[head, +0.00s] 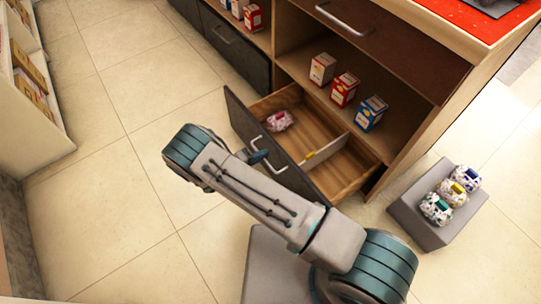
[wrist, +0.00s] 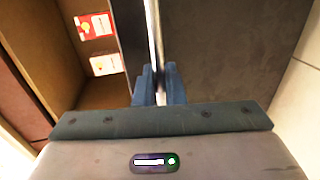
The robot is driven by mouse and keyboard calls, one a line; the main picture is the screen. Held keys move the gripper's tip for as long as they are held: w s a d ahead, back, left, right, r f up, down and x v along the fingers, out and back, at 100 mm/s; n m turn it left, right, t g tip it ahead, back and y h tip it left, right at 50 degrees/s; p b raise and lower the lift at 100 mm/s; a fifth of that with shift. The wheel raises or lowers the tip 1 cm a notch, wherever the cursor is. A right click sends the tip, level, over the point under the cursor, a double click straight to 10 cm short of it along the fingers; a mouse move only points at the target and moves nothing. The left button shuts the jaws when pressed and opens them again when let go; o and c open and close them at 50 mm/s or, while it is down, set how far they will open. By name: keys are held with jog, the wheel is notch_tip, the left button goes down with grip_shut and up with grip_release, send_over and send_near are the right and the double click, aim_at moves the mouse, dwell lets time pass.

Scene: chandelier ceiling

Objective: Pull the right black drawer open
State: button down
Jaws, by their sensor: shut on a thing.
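The right black drawer (head: 241,120) at the base of the wooden cabinet stands pulled out, showing its wooden inside. A small pink-and-white package lies in its far-left part, and a low divider crosses it. My gripper (head: 264,158) is at the drawer's front. In the wrist view, the blue fingers of my gripper (wrist: 159,88) are shut around the metal bar handle (wrist: 153,30), with the dark drawer front (wrist: 215,50) beside it. The grip itself is partly hidden by my arm in the head view.
Several boxes, including a red one (head: 344,90), stand on the shelf above the drawer. Another black drawer (head: 232,48) is shut further left. A grey block (head: 415,222) with small packages stands at right. Tiled floor (head: 130,170) is clear at left, before a white shelf (head: 25,145).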

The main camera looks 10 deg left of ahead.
jog(key=shift+s+a, duration=0.25)
jog(key=shift+a, duration=0.3)
jog(key=c, duration=1.6)
grip_release()
jog(key=shift+s, duration=0.1)
jog(key=p+v, duration=0.2)
jog(key=v, duration=1.1)
jog(key=shift+s+a+p, duration=0.2)
jog(key=shift+s+p, duration=0.1)
